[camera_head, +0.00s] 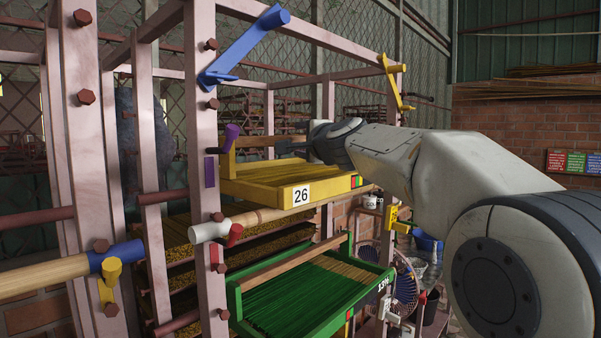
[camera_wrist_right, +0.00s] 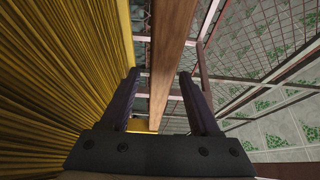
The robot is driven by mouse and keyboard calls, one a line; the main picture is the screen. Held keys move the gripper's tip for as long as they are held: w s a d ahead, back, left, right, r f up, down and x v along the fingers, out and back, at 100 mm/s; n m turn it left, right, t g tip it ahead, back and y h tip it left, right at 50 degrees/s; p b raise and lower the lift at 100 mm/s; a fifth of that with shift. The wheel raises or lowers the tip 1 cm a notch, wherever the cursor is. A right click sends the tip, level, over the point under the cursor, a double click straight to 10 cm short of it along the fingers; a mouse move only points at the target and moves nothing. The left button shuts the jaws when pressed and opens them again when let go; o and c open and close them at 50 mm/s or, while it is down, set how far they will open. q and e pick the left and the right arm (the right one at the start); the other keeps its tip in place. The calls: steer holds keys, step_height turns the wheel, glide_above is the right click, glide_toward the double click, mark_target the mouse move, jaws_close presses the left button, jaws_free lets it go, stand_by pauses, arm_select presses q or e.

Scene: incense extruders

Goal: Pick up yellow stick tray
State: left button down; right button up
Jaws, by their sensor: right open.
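The yellow stick tray (camera_head: 340,186), labelled 26, rests in the upper part of the rack and holds yellow sticks (camera_head: 265,174). The sticks also fill the left of the right wrist view (camera_wrist_right: 60,65). My right gripper (camera_head: 285,146) is at the tray's far side, just above the sticks. In the right wrist view its two dark fingers are open, one on each side of a wooden bar (camera_wrist_right: 169,45). I cannot tell whether they touch it. My left gripper is not in view.
A green tray (camera_head: 303,326) of green sticks sits below. Pinkish rack posts (camera_head: 202,130) stand at the left. A blue-ended wooden pole (camera_head: 45,276) juts in at left.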

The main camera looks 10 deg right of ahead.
jaws_close()
stand_by(1.2)
steer(key=shift+r, duration=0.1)
